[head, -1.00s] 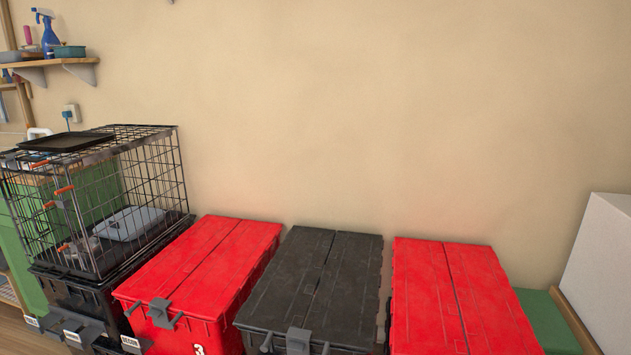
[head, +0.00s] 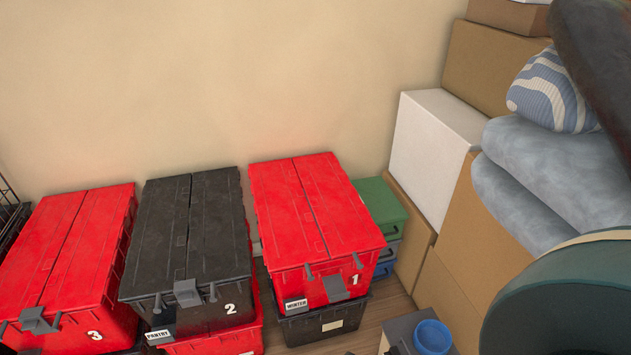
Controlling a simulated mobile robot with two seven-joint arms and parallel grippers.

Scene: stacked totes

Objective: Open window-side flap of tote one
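Tote one (head: 334,288) is red, marked with a white 1 and a "WINTER" label, and sits on a black tote at the centre of the head view. Its lid has two long flaps, a left flap (head: 280,215) and a right flap (head: 338,205), both lying closed and meeting at a lengthwise seam. A grey latch (head: 336,288) is on its front, with small handles beside it. No window shows, so I cannot tell which flap is the window-side one. Neither of my grippers is in view.
Left of tote one stand black tote two (head: 190,225), labelled "PANTRY", and red tote three (head: 70,255), both closed. Green and blue bins (head: 380,205) stand close on its right. Cardboard boxes (head: 462,250), a white box (head: 430,145) and grey folded bedding (head: 550,170) crowd the right. A blue cup (head: 432,337) is at the bottom.

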